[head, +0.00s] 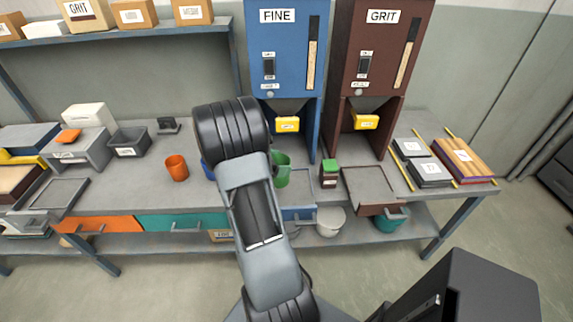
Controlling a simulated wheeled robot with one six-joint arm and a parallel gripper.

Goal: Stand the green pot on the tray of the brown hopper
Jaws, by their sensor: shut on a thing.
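The green pot (283,171) shows just right of my forearm, in front of the blue hopper, its left part hidden by my arm. The brown hopper (378,50), labelled GRIT, stands at the right with a yellow spout above its tray (373,183). That grey tray looks empty. My gripper is hidden behind my own arm, so I cannot see whether it touches the green pot.
The blue hopper (285,45), labelled FINE, stands left of the brown one. An orange pot (176,168) and a partly hidden blue pot (207,169) stand left. Flat boxes (429,172) lie right of the brown tray.

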